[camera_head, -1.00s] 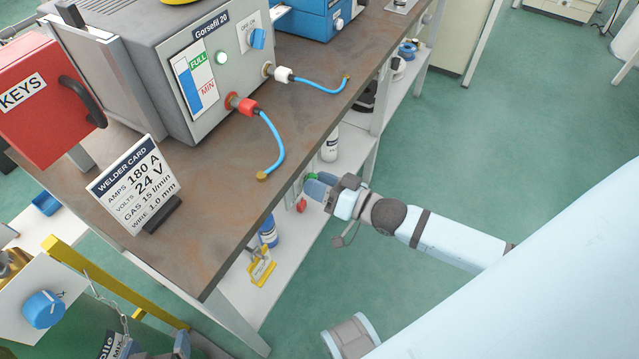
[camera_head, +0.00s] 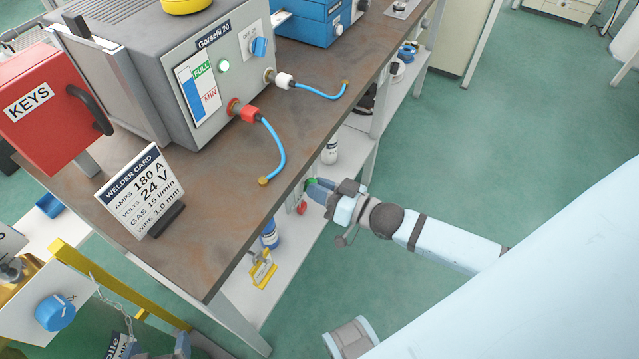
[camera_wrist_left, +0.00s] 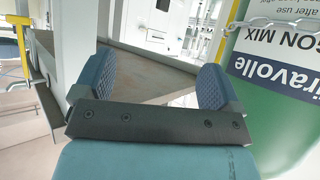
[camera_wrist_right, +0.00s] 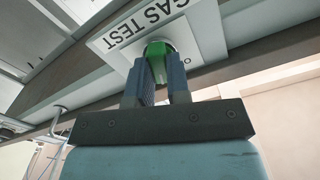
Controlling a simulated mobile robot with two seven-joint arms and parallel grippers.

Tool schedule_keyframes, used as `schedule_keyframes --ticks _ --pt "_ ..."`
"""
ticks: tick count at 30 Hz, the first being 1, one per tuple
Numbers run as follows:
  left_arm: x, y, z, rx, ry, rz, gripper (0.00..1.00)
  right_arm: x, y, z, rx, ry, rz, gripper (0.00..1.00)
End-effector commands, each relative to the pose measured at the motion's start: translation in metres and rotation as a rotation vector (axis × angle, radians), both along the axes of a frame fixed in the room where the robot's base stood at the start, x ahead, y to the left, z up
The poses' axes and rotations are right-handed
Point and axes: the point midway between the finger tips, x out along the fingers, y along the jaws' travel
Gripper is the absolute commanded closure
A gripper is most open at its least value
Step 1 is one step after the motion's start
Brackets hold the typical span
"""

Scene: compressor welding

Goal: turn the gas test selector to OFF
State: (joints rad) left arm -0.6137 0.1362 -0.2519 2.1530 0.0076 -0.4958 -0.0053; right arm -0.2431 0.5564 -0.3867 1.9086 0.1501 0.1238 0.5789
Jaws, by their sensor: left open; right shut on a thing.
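The gas test selector is a green knob (camera_wrist_right: 157,55) on a white plate lettered GAS TEST (camera_wrist_right: 205,28), under the bench edge. My right gripper (camera_wrist_right: 157,75) is shut on this knob, one finger on each side. In the head view my right gripper (camera_head: 316,190) is at the bench's front side, with a bit of green at its tips. The knob's pointer and most position marks are hidden or too small to read.
The bench (camera_head: 215,240) carries the grey welder (camera_head: 200,90), a red KEYS box (camera_head: 45,110) and a welder card (camera_head: 140,190). A green cylinder (camera_wrist_left: 265,95) and chain are right of my left gripper. A blue knob (camera_head: 55,312) shows lower left. Floor right of the bench is clear.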

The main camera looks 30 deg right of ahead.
Motion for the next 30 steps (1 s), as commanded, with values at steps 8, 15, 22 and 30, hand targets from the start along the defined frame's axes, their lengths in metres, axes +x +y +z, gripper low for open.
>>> schedule_keyframes --ticks 8,15,22,30 --pt "-0.004 0.002 0.007 -0.005 0.038 0.009 0.10 -0.001 0.001 0.004 -0.217 -0.126 -0.001 1.00" --pt "-0.005 0.002 0.014 -0.014 0.055 0.018 0.10 -0.001 0.001 0.003 -0.412 -0.241 -0.001 1.00" --pt "-0.006 0.002 0.015 -0.019 0.072 0.026 0.10 -0.001 0.002 0.002 -0.570 -0.335 0.000 1.00" --pt "-0.004 0.002 0.020 -0.026 0.074 0.032 0.10 -0.001 0.002 0.001 -0.694 -0.408 0.000 1.00"
